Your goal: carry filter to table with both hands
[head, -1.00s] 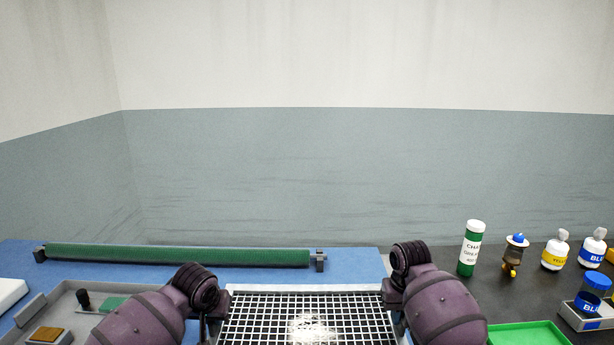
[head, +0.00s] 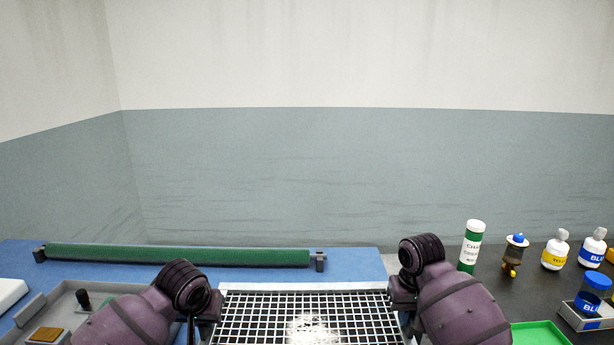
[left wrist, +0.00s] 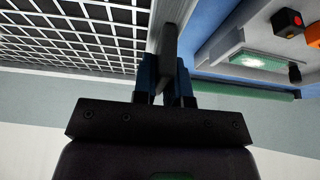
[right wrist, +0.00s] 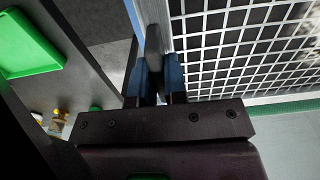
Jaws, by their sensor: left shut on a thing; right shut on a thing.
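The filter (head: 262,312) is a flat pale frame with a white grid over a dark inside and a bright white patch near its middle. It lies at the bottom centre of the head view, and its near edge is cut off. My left gripper (head: 211,303) is shut on its left side rim; the left wrist view shows the fingers (left wrist: 166,75) at the frame edge. My right gripper (head: 402,295) is shut on its right side rim, as the right wrist view shows (right wrist: 157,72). The filter looks about level.
A blue table (head: 345,267) carries a green roller (head: 180,255) and a grey tray (head: 68,295) at left. A dark counter (head: 440,262) at right holds a green tube (head: 472,247), several bottles and a green tray (head: 540,335). A wall stands behind.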

